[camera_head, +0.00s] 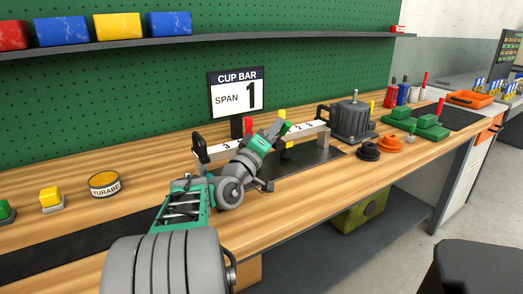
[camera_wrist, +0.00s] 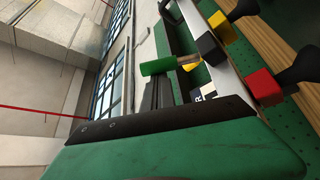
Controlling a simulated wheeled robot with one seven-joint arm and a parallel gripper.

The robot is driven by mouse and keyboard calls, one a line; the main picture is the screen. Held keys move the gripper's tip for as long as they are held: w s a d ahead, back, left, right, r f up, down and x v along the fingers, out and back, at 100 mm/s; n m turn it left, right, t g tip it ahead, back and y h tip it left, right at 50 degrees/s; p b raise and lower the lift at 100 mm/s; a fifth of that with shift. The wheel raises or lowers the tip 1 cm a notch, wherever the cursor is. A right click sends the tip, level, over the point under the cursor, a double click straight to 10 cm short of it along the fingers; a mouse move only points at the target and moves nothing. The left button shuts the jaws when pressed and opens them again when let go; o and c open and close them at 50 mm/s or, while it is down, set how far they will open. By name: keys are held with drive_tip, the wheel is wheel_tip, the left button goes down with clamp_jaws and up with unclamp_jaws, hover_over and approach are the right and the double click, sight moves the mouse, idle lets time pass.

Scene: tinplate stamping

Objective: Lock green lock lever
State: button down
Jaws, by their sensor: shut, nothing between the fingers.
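The green lock lever (camera_wrist: 160,68) shows in the wrist view as a green cylindrical handle on a thin pale shaft. In the head view it shows as a small green piece (camera_head: 287,127) beside the white cup bar (camera_head: 217,151). My gripper (camera_wrist: 157,82) is shut and empty, its dark fingers at the lever's handle. I cannot tell whether they touch it. In the head view, my arm partly hides the bar's middle and the fingertips.
A red block (camera_wrist: 263,87) and a yellow block (camera_wrist: 219,26) with black stems stand by the bar. A "CUP BAR SPAN 1" sign (camera_head: 237,95) stands behind. A grey machine (camera_head: 352,118) is to the right. The left bench has free room around a yellow button (camera_head: 50,197).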

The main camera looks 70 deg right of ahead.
drive_tip(key=s+a+f+m+g+b, duration=0.1)
drive_tip(key=m+b, duration=0.1)
drive_tip(key=b, duration=0.1)
drive_tip(key=shift+b, duration=0.35)
drive_tip(key=shift+s+f, duration=0.1)
drive_tip(key=shift+f, duration=0.05)
drive_tip(key=shift+a+b, duration=0.1)
drive_tip(key=shift+b, duration=0.25)
drive_tip(key=w+a, duration=0.4)
drive_tip(key=a, duration=0.8)
drive_tip(key=shift+a+f, duration=0.25)
